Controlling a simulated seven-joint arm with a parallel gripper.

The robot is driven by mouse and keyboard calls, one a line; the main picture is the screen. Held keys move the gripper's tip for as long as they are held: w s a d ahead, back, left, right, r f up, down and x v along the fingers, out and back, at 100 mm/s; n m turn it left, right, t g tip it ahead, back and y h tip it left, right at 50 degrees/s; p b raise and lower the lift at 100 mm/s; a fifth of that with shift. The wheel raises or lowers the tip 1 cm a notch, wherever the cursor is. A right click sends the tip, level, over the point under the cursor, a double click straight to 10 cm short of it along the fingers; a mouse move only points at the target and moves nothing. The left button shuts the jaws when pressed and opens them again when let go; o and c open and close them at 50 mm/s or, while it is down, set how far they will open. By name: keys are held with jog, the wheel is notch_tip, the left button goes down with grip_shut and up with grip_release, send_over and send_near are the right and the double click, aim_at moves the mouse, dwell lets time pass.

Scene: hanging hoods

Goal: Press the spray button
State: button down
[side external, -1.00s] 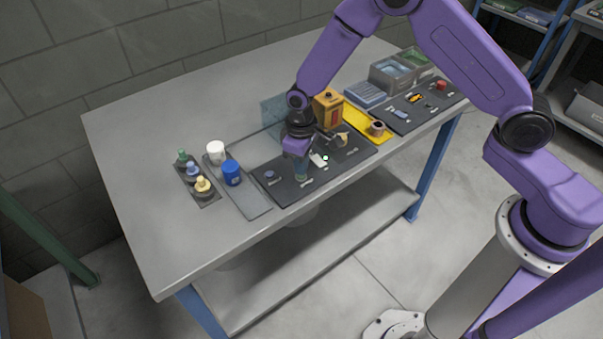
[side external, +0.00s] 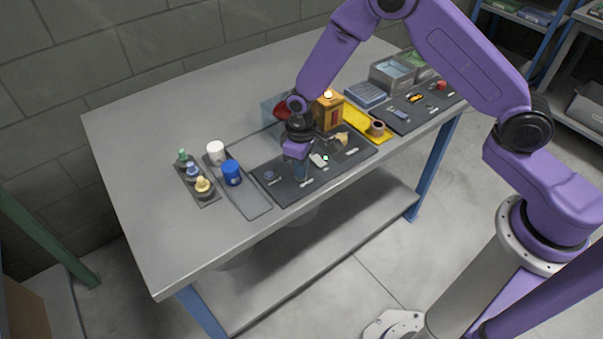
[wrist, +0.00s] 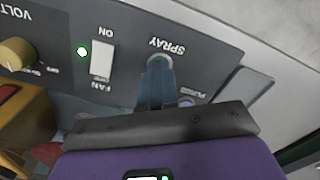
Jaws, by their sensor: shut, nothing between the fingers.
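The spray button (wrist: 161,60) is on a dark panel below the upside-down SPRAY label in the wrist view, mostly hidden by my fingertips. My gripper (wrist: 158,68) is shut and empty, with its fingertips at the button. I cannot tell whether they touch it or how far it is pushed in. In the side view my gripper (side external: 302,178) points down at the panel's front part and hides the button.
The purge button (wrist: 187,101) and white fan switch (wrist: 102,58) sit beside it; a green light (wrist: 82,51) glows. A yellow knob (wrist: 15,54) is near. A yellow box (side external: 329,110) with a glowing lamp (side external: 328,95) stands behind. Blue jar (side external: 231,172) is left.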

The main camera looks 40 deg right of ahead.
jog(key=shift+r, duration=3.2)
grip_release()
jog(key=w+d+r, duration=0.4)
jog(key=d+r, duration=0.2)
jog(key=r, duration=0.3)
jog(key=w+d+r, duration=0.4)
jog(key=d+r, duration=0.2)
jog(key=r, duration=0.4)
jog(key=w+d+r, duration=0.4)
jog(key=d+r, duration=0.3)
jog(key=r, duration=0.3)
jog(key=shift+w, duration=0.4)
jog(key=shift+d, duration=0.1)
